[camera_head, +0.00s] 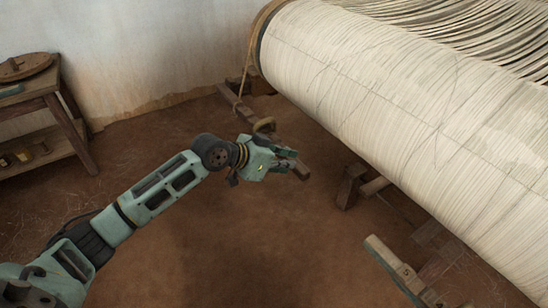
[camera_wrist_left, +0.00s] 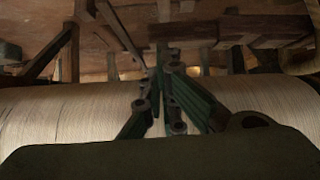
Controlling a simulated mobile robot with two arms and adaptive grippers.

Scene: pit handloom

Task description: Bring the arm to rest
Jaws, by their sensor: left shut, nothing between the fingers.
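My left arm reaches in from the lower left in the head view. Its gripper (camera_head: 288,161) is shut and empty, held over the brown floor just left of the large warp roller. In the left wrist view the gripper's dark green fingers (camera_wrist_left: 160,88) stand close together, with the pale roller (camera_wrist_left: 55,118) behind them. My right gripper shows in neither view.
The thread-wound warp roller (camera_head: 400,90) fills the upper right. Wooden frame pieces (camera_head: 350,185) and a loose-looking beam (camera_head: 395,268) lie below it. A rope (camera_head: 243,75) hangs at its left end. A wooden table (camera_head: 50,110) stands at the left wall. The middle floor (camera_head: 230,235) is clear.

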